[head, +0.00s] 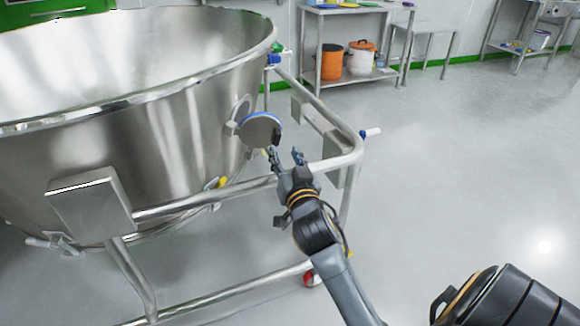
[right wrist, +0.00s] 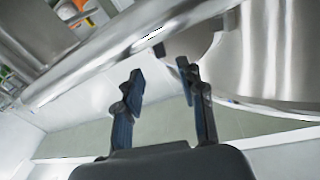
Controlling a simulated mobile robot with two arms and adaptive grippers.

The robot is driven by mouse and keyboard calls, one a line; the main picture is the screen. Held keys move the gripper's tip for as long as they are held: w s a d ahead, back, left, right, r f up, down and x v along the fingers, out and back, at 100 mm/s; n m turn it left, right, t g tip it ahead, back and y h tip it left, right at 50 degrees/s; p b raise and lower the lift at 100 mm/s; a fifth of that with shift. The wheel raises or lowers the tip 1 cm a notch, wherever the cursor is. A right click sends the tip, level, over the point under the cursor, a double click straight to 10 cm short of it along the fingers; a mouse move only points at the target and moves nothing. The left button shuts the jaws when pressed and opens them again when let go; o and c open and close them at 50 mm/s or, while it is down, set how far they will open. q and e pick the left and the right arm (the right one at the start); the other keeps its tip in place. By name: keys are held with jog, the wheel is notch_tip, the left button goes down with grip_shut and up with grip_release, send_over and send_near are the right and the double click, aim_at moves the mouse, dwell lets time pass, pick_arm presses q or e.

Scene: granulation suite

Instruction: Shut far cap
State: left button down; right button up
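The far cap (head: 262,130) is a round grey disc with a blue rim on the side of the large steel bowl (head: 160,120). It stands swung out from a round port (head: 241,108), with a dark tab at its right edge. My right gripper (head: 285,154) is just below and right of the cap, fingers apart, pointing up towards it. In the right wrist view the open fingers (right wrist: 160,80) have nothing between them. A rounded metal piece with a dark tab, likely the cap (right wrist: 192,42), is just beyond the tips. Contact cannot be told. My left gripper is out of view.
A tubular steel frame (head: 240,190) surrounds the bowl; its corner passes close to my right gripper. A grey box (head: 92,204) sits on the frame at left. The floor at right is clear.

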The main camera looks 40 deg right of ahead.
aim_at(277, 141)
jog(key=shift+v, duration=2.4)
jog(key=shift+w, duration=0.1)
